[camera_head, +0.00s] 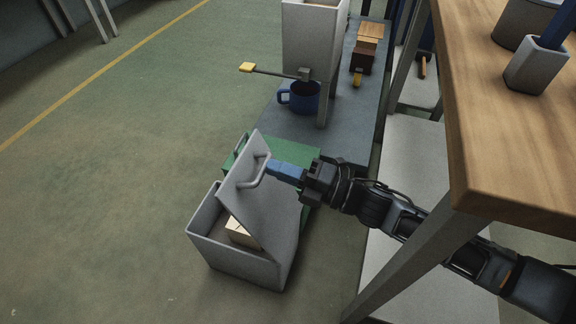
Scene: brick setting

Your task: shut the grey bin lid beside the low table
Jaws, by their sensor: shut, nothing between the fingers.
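The grey bin (240,258) stands on the floor at the lower middle. Its grey lid (272,208) is raised at a steep tilt, partly open, with a handle (262,176) on its outer face near the top. A light wooden block (239,233) shows inside the bin. My gripper (271,168) is shut, with its blue fingers at the lid's handle; I cannot tell whether they touch it. The low table (347,138) is grey and stands behind and to the right of the bin.
A green box (299,152) sits just behind the lid. A blue mug (303,99) and a grey container with a yellow-tipped lever (247,68) are on the low table. A wooden workbench (490,160) stands close at right, over my arm. The floor at left is clear.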

